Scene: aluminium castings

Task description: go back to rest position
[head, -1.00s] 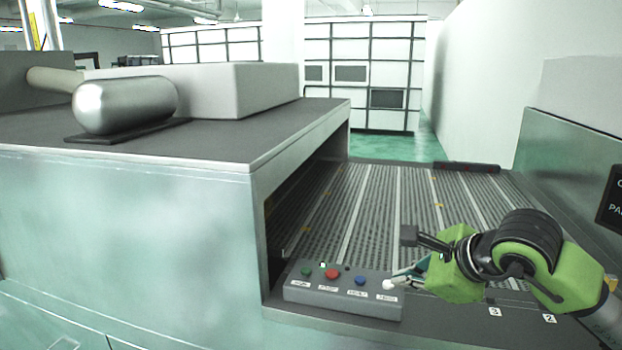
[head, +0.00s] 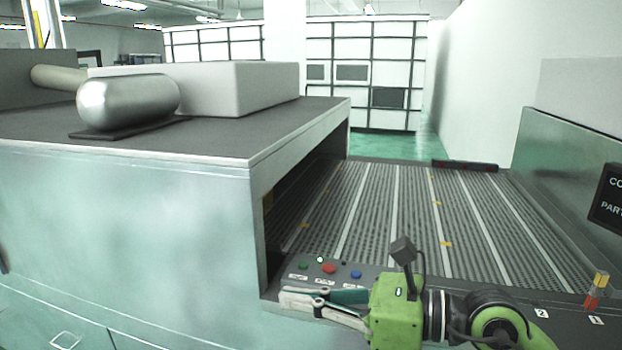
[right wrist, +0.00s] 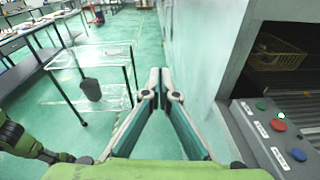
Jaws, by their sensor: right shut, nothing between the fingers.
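My right gripper (head: 285,297) is in front of the button box (head: 340,265) at the conveyor's near edge. Its fingers point left and are shut with nothing between them. They also show shut in the right wrist view (right wrist: 160,74), over the floor and left of the box. The gripper hides part of the box front in the head view. The green button (head: 303,264), red button (head: 328,268) and blue button (head: 356,274) are visible. My left gripper is not clearly seen in either view.
The slatted conveyor (head: 399,220) runs under a large metal housing (head: 130,210). A dark display (head: 608,200) stands at the right. In the right wrist view, a glass-like table (right wrist: 95,62) and a dark bin (right wrist: 91,90) stand on open green floor.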

